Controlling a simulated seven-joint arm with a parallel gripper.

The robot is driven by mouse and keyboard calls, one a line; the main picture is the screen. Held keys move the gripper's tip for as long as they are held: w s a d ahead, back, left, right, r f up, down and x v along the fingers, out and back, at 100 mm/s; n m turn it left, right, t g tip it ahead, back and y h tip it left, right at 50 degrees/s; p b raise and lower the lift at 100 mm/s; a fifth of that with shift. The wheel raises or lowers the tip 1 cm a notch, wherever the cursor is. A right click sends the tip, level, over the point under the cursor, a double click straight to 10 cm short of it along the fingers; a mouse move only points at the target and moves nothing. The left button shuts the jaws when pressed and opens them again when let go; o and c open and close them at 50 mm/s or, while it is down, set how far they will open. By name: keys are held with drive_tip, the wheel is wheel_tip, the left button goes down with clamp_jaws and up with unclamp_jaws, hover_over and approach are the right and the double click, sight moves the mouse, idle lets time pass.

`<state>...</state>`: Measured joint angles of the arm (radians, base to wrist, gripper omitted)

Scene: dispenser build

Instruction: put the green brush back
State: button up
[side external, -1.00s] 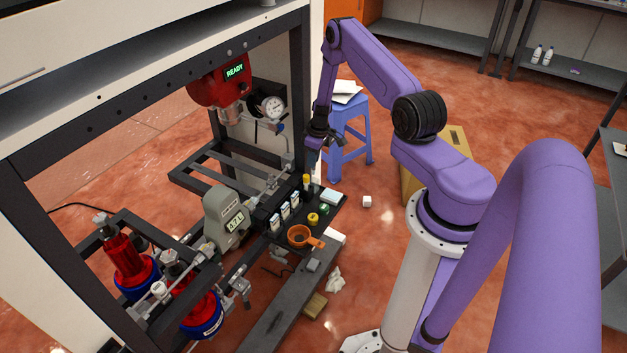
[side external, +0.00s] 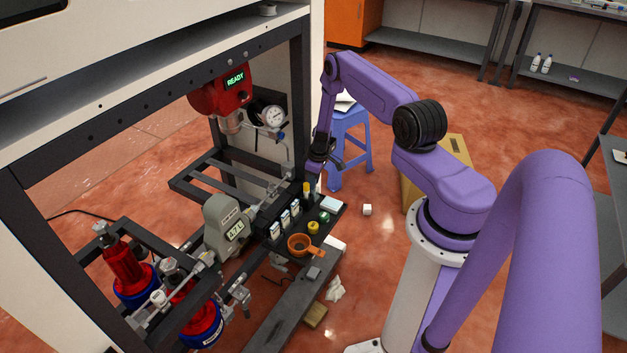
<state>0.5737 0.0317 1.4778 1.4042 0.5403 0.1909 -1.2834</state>
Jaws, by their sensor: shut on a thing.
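My gripper (side external: 323,164) is low over the back end of a dark tray (side external: 335,226) beside the machine frame. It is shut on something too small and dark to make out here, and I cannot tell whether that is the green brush. A small round green thing (side external: 324,216) sits on the tray, apart from my gripper. I cannot tell what it is from this view. A yellow-topped upright item (side external: 306,188) stands just below and left of my gripper.
The tray also holds a yellow round piece (side external: 313,228), an orange-handled cup (side external: 300,244) and several small white-labelled boxes (side external: 285,218). A grey display unit (side external: 229,226) stands left of it. A blue stool (side external: 349,148) is close behind my gripper.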

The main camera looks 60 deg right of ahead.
drive_tip(key=shift+f, duration=0.25)
drive_tip(key=shift+f, duration=0.25)
drive_tip(key=o, duration=0.8)
drive_tip(key=shift+o, duration=0.2)
drive_tip(key=shift+d, duration=0.1)
